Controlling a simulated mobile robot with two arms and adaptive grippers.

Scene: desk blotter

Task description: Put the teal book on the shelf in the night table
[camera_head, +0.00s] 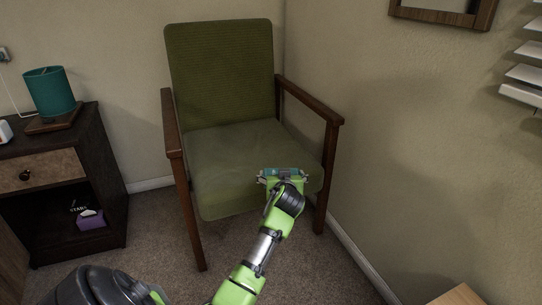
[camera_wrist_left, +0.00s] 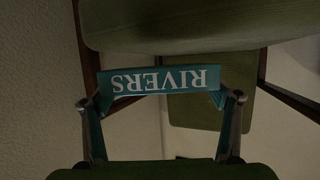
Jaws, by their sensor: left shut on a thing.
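The teal book (camera_wrist_left: 158,79) shows its spine, lettered RIVERS upside down, in the left wrist view. My left gripper (camera_wrist_left: 162,103) is shut on it, with one finger at each end of the spine. In the head view a small teal strip of the book (camera_head: 283,172) shows at my left gripper (camera_head: 284,177), in front of the green chair seat; most of it is hidden. The dark night table (camera_head: 104,158) stands at the far left with an open shelf (camera_head: 62,241) under its drawer. My right gripper is not in view.
A purple tissue box (camera_head: 90,219) is on the shelf, and white lettering shows on a dark thing behind it. A teal lamp (camera_head: 50,91) stands on top. The green chair (camera_head: 222,75) with wooden arms fills the middle. Carpet (camera_head: 155,235) lies between chair and night table.

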